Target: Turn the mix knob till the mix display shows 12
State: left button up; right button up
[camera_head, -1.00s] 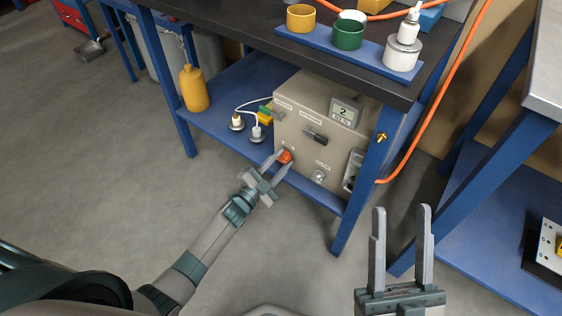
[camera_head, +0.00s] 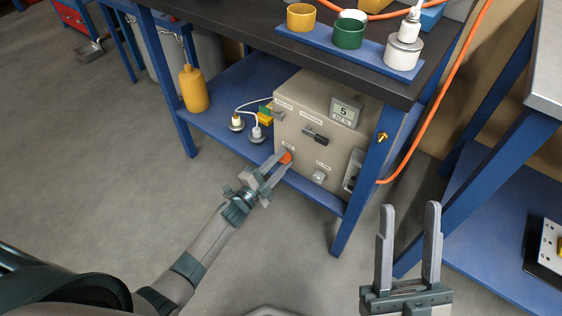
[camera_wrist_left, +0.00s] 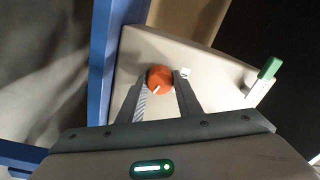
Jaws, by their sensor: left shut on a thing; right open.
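The beige control box (camera_head: 330,103) stands on the blue lower shelf of the workbench. Its small display (camera_head: 344,112) reads 5. An orange-red knob (camera_head: 286,157) sits low on the left of its front face. My left gripper (camera_head: 281,160) is shut on this knob. In the left wrist view the knob (camera_wrist_left: 160,80) sits between the two fingertips, with a pale pointer line on it. The knob's label is too small to read. My right gripper (camera_head: 411,212) is open and empty, in front of the bench on the right.
A dark lever handle (camera_head: 315,135) and a paler knob (camera_head: 319,176) are on the same front face. A blue bench leg (camera_head: 358,195) stands just right of the box. A yellow bottle (camera_head: 194,88) stands left on the shelf. An orange hose (camera_head: 432,120) hangs at the right.

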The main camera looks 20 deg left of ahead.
pick_arm(q)
jog(key=o, duration=1)
jog(key=shift+o, duration=0.2)
jog(key=shift+s+a, duration=0.25)
jog(key=shift+s, duration=0.45)
jog(key=p+v, duration=0.2)
jog(key=v, duration=1.4)
pick_arm(e)
notch_tip(320, 180, down, 6)
jog(key=a+g, duration=0.2)
jog(key=g, duration=0.2)
jog(key=shift+w+a+r+h, duration=0.2)
jog(key=shift+a+h, duration=0.05)
jog(key=shift+h, duration=0.05)
jog(key=shift+d+r, duration=0.1)
jog(key=shift+r, duration=0.1)
